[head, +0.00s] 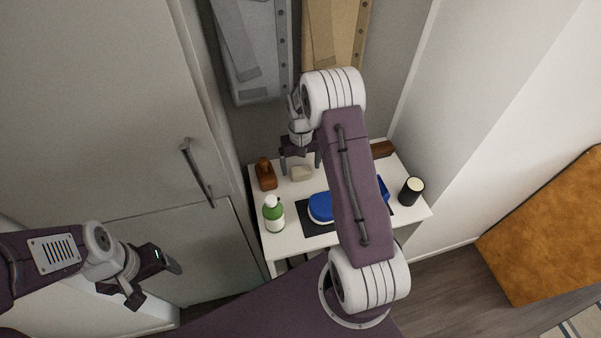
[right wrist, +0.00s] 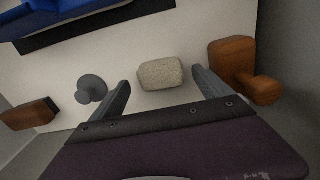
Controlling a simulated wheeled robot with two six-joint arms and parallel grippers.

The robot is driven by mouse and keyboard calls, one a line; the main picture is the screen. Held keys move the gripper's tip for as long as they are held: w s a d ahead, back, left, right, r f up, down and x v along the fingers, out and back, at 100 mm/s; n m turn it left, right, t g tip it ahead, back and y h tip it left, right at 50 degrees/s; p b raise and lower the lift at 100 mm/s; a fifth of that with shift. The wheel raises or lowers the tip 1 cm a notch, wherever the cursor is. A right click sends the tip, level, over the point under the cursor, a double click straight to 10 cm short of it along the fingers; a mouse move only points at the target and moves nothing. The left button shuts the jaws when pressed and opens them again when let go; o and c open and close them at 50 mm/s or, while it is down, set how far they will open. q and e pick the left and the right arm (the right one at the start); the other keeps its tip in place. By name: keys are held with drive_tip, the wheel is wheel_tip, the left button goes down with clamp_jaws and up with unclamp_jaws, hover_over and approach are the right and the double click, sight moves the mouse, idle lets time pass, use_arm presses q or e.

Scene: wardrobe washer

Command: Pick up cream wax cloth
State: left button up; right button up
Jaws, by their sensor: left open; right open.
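The cream wax cloth (head: 301,173) is a small pale block-like piece lying on the white cabinet top in the head view. In the right wrist view the cloth (right wrist: 161,74) lies between and just beyond the two fingertips, apart from both. My right gripper (head: 300,162) is open and empty, above and close to the cloth; its fingers also show in the right wrist view (right wrist: 160,84). My left gripper (head: 155,279) is open and empty at the lower left, in front of the grey door, far from the cloth.
A wooden brush-like item (head: 265,174) stands left of the cloth. A green bottle (head: 273,214), a blue item (head: 320,207) on a dark mat and a dark cup (head: 411,190) share the cabinet top (head: 285,242). In the right wrist view a grey knob (right wrist: 92,88) stands near one finger.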

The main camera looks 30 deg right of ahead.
wheel_tip(320, 180, down, 3)
drive_tip(key=shift+r, duration=0.1)
drive_tip(key=c, duration=1.4)
drive_tip(key=shift+c, duration=0.2)
drive_tip(key=shift+r, duration=0.2)
drive_tip(key=shift+r, duration=0.35)
wheel_tip(320, 180, up, 3)
drive_tip(key=shift+w+f, duration=0.1)
drive_tip(key=s+d+r, duration=0.7)
drive_tip(key=d, duration=0.1)
drive_tip(key=shift+s+d+r+b, duration=0.15)
drive_tip(key=shift+s+d+b, duration=0.25)
drive_tip(key=shift+b, duration=0.05)
